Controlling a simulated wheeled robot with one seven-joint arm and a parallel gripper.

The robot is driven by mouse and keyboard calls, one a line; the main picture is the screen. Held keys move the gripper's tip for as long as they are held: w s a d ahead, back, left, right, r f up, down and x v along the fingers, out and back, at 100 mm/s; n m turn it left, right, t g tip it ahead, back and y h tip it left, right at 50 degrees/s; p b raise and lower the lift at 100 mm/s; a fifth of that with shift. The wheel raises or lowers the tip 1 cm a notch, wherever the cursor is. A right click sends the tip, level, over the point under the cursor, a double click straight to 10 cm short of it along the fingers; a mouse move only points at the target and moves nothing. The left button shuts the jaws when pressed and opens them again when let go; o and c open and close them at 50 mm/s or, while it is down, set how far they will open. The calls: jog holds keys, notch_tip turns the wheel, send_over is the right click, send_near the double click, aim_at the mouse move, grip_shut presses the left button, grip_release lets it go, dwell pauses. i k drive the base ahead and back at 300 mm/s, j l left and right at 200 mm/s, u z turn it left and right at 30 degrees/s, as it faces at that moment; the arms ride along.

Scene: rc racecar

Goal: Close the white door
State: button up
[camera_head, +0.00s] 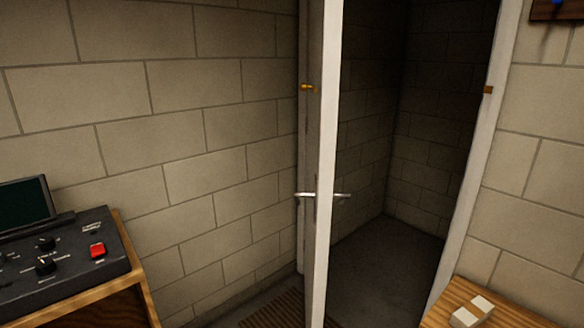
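The white door (328,130) stands open in the middle of the head camera view, seen almost edge-on. A metal lever handle (335,195) sticks out on both sides of it, and a brass-coloured fitting (307,87) shows higher up near its left side. The white door frame (478,150) runs up the right side of the opening and carries another small brass-coloured piece (488,90). Through the opening is a dark block-walled space. My gripper is not in this view.
A black control panel (60,250) with knobs and a red switch sits on a wooden stand (138,270) at left. A wooden surface (500,312) with small pale blocks (473,312) is at lower right. A slatted wooden piece (275,310) lies on the floor by the door.

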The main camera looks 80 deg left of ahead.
aim_at(326, 16)
jog(key=k+j+u, duration=0.1)
jog(key=u, duration=0.3)
jog(key=k+j+u, duration=0.15)
jog(key=u, duration=0.2)
jog(key=k+j+u, duration=0.1)
jog(key=u, duration=0.3)
jog(key=j+u, duration=0.1)
jog(key=u, duration=1.4)
jog(key=i+j+u, duration=0.2)
jog(key=i+j, duration=0.35)
jog(key=j, duration=0.15)
